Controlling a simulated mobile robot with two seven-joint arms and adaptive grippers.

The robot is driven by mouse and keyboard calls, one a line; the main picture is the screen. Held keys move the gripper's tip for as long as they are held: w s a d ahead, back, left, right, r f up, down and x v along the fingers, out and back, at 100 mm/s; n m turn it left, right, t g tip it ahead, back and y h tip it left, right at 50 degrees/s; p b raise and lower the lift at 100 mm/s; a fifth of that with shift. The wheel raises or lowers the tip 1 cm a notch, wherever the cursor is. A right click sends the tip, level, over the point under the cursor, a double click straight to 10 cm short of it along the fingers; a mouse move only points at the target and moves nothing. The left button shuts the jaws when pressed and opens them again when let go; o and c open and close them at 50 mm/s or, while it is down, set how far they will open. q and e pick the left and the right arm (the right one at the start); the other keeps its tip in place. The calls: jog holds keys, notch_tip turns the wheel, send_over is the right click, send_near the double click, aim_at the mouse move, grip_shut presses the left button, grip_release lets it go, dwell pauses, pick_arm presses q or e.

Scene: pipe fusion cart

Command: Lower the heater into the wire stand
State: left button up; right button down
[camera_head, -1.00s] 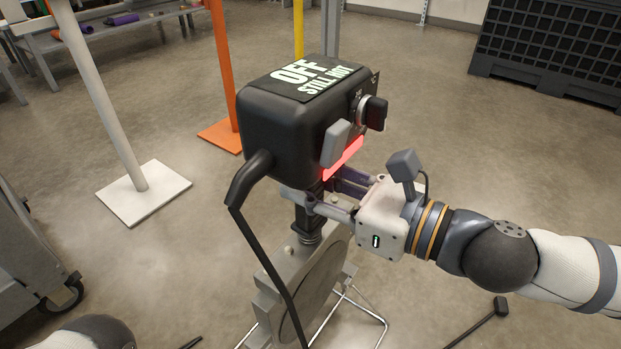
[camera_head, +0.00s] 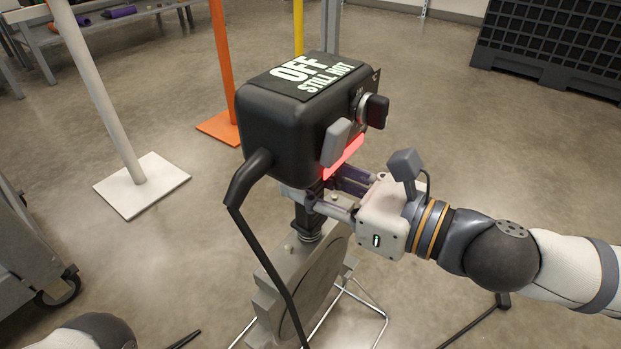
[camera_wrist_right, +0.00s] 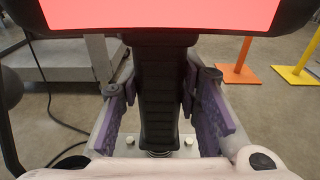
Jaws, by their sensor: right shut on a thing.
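The heater has a black box head (camera_head: 295,110) lettered "OFF STILL HOT", with a red glowing strip, a knob and a cord. Its grey round plate (camera_head: 318,275) hangs below. My right gripper (camera_head: 322,195) is shut on the black handle, just under the head. The handle (camera_wrist_right: 158,95) stands upright between the purple finger pads in the right wrist view. The wire stand (camera_head: 375,318) shows as thin bright rods low beside and behind the plate. The plate hides much of it, and I cannot tell whether the plate touches it. My left gripper is not in view.
A white post on a square base (camera_head: 143,186) stands at the left, with an orange post base (camera_head: 222,128) behind. A grey cart (camera_head: 30,255) is at the left edge. A black crate (camera_head: 555,50) stands far right. Open floor lies between.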

jog(key=shift+a+r, duration=0.1)
jog(key=shift+r, duration=0.35)
jog(key=b, duration=0.4)
send_over(315, 236)
jog(key=shift+w+a+f, duration=0.1)
jog(key=shift+a+f, duration=0.05)
jog(key=shift+f, duration=0.6)
jog(key=shift+w+a+f, duration=0.15)
jog(key=shift+f, duration=0.55)
jog(key=shift+w+a+f, duration=0.1)
jog(key=shift+a+f, duration=0.05)
jog(key=shift+f, duration=0.85)
jog(key=shift+f+b, duration=1.3)
jog(key=shift+b, duration=0.35)
jog(key=shift+f, duration=1.8)
